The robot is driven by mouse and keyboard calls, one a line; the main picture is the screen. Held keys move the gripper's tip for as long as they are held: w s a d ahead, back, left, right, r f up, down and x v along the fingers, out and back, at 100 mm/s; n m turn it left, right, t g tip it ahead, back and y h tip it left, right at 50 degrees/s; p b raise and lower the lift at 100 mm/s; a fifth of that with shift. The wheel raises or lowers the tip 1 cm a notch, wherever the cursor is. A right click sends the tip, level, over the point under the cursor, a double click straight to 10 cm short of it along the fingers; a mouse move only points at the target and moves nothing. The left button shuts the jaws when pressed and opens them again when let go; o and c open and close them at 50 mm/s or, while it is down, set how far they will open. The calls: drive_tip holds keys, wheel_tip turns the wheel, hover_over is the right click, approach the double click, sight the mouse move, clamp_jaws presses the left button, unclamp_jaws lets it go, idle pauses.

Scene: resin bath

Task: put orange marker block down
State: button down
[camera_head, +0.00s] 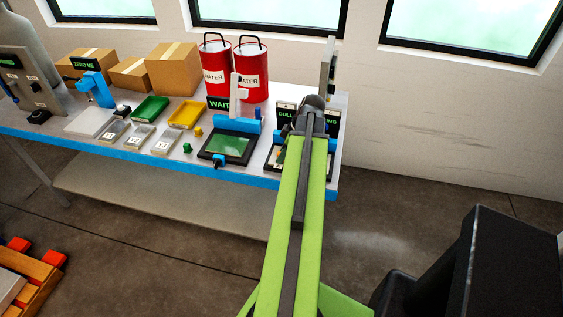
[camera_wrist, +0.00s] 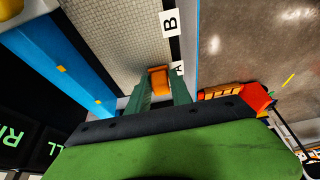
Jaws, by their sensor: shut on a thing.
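In the wrist view, the orange marker block (camera_wrist: 160,78) is between the two green fingers of my gripper (camera_wrist: 161,88), which is shut on it. The block is over a pale gridded surface (camera_wrist: 120,35), close to the white labels B (camera_wrist: 170,22) and A (camera_wrist: 178,68). I cannot tell whether the block touches that surface. In the head view, my green arm reaches over the right end of the workbench (camera_head: 95,140) and hides the block and the fingertips.
A blue bar (camera_wrist: 62,62) lies left of the block in the wrist view; the bench edge and open floor are right. On the bench stand red water cans (camera_head: 252,85), a green screen unit (camera_head: 228,146), a yellow tray (camera_head: 187,115), a green tray (camera_head: 150,108) and cardboard boxes (camera_head: 172,75).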

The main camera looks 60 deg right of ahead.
drive_tip(key=shift+f, duration=0.25)
drive_tip(key=c, duration=1.1)
unclamp_jaws()
drive_tip(key=shift+c, duration=0.2)
drive_tip(key=shift+r, duration=0.1)
drive_tip(key=p+v, duration=1.1)
drive_tip(key=v, duration=0.1)
drive_tip(key=shift+r+p, duration=0.2)
drive_tip(key=shift+p, duration=0.1)
